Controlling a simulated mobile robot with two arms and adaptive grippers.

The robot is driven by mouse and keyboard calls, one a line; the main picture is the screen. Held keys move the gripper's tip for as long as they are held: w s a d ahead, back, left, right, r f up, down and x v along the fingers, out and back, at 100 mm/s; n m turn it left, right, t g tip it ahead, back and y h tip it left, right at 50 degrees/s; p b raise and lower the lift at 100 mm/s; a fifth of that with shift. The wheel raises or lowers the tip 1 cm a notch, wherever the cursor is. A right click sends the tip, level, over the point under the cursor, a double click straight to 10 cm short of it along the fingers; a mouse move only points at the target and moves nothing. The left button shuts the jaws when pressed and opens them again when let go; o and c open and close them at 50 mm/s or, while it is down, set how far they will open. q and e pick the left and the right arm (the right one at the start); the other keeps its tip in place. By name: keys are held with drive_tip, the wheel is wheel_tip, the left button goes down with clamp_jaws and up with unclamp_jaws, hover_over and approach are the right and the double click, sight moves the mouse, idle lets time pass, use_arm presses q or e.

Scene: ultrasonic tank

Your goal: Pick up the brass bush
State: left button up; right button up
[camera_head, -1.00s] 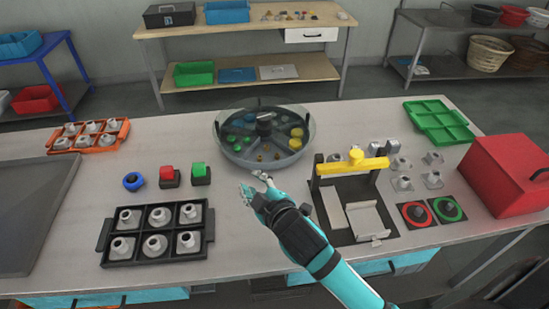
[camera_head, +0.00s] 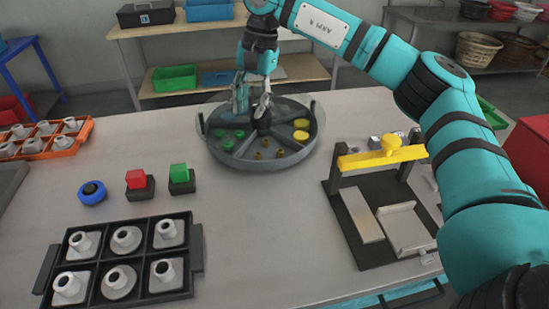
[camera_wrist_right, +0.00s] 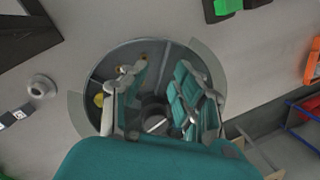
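Several small brass bushes (camera_head: 279,153) lie in the front compartment of the round grey divided tank (camera_head: 230,158). A brass piece also shows at the tank's edge in the right wrist view (camera_wrist_right: 145,57). My right gripper (camera_head: 252,108) points down over the back and middle of the tank, behind the brass bushes. In the right wrist view its two fingers (camera_wrist_right: 160,108) stand wide apart with nothing held between them. The fingers and palm hide part of the tank there. My left gripper is not in view.
Other compartments hold green pieces (camera_head: 221,134) and yellow pieces (camera_head: 301,130). A dark post stands in the tank's middle. A yellow-handled fixture (camera_head: 382,152) stands at right, a black tray of fittings (camera_head: 190,222) at front left.

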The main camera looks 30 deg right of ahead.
drive_tip(key=d+r+h, duration=0.2)
drive_tip(key=d+r, duration=0.1)
drive_tip(key=d, duration=0.3)
hover_over(280, 150)
drive_tip(key=f, duration=1.2)
drive_tip(key=shift+a+p, duration=0.2)
drive_tip(key=shift+p, duration=0.2)
drive_tip(key=f, duration=0.2)
drive_tip(key=f+p, duration=0.1)
drive_tip(key=f, duration=0.1)
drive_tip(key=shift+d+f, duration=0.2)
drive_tip(key=shift+f, duration=0.5)
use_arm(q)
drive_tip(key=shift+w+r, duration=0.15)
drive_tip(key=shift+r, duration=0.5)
use_arm(e)
drive_tip(key=shift+c, duration=0.4)
clamp_jaws()
drive_tip(key=shift+r, duration=0.15)
